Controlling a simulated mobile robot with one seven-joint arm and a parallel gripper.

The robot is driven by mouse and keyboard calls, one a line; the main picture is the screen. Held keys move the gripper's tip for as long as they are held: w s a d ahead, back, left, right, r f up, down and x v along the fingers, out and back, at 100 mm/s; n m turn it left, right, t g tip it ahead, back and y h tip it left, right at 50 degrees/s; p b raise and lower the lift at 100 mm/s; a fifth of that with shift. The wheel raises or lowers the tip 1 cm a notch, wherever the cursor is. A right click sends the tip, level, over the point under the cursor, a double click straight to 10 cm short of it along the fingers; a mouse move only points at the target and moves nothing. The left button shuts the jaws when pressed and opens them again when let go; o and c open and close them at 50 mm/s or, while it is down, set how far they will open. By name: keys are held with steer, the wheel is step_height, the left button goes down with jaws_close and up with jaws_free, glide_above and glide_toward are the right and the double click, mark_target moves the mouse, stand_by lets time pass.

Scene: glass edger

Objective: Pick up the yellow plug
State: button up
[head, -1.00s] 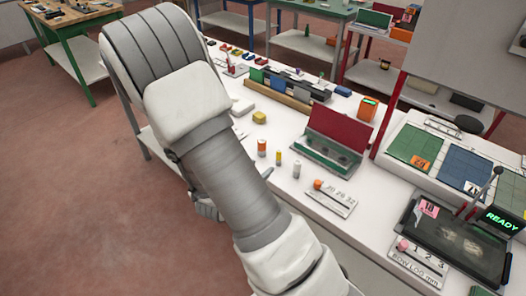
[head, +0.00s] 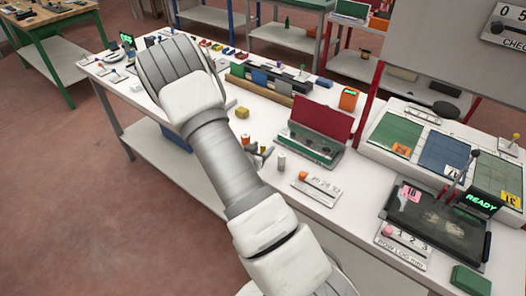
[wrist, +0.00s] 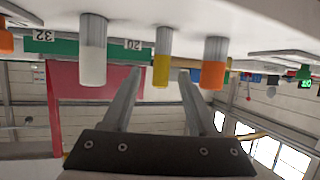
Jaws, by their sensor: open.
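The yellow plug (wrist: 162,62) is a small upright cylinder on the white bench. In the wrist view, which is upside down, it stands between the two fingers of my gripper (wrist: 160,76), which are apart. I cannot tell whether the fingertips are level with it in depth. A white plug (wrist: 94,58) stands to its left in that view and an orange plug (wrist: 214,62) to its right.
An open green case with a red lid (head: 320,118) stands right of the plugs. A number plate with an orange knob (head: 316,188) lies in front of it.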

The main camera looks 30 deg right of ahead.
steer(key=x, duration=0.4)
steer(key=shift+w+d, duration=0.2)
jaws_close()
